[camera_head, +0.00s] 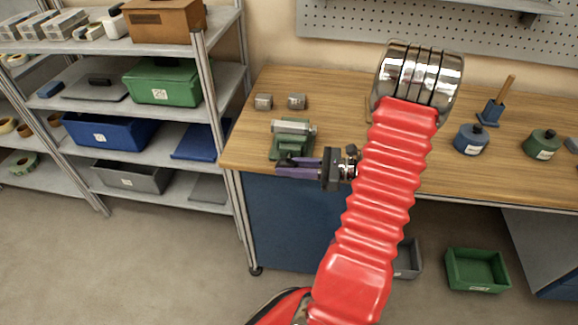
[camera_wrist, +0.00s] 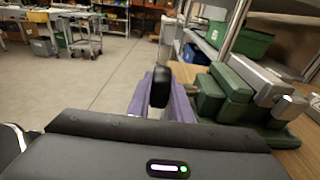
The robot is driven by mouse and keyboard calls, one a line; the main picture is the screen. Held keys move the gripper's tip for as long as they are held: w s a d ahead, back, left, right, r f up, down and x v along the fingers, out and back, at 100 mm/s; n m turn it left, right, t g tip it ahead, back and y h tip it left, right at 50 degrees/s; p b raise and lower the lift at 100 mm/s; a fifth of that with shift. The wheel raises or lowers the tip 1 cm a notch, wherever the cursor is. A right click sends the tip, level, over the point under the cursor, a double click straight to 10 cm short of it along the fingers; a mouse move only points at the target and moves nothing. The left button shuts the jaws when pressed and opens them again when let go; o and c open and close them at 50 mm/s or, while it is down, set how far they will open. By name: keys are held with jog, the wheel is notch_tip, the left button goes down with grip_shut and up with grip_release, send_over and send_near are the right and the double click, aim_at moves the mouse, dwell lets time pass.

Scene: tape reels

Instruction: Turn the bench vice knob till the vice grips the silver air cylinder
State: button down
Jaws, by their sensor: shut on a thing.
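The green bench vice (camera_head: 285,152) stands at the left front of the wooden bench; it also shows at the right of the wrist view (camera_wrist: 222,92). The silver air cylinder (camera_head: 293,127) lies level at the top of the vice, and its grey body shows in the wrist view (camera_wrist: 262,80). I cannot tell whether the vice jaws touch it. My gripper (camera_head: 292,168), with purple fingers, is at the vice's front, over the bench edge. In the wrist view its fingers are shut on the black knob (camera_wrist: 160,87). The fingers hide part of the knob.
Two small grey blocks (camera_head: 264,102) sit behind the vice. A blue pot (camera_head: 471,139) and a green pot (camera_head: 542,144) stand at the bench's right. Shelves with a blue bin (camera_head: 108,132) and a green bin (camera_head: 162,82) stand left of the bench. My arm hides the bench's middle.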

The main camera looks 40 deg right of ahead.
jog(key=shift+d+f, duration=0.1)
jog(key=shift+d, duration=0.05)
dwell(0.3)
jog(key=c, duration=1.6)
grip_release()
jog(key=v, duration=1.3)
jog(key=shift+s+d+f, duration=0.1)
jog(key=shift+s+f, duration=0.1)
jog(key=shift+s, duration=0.2)
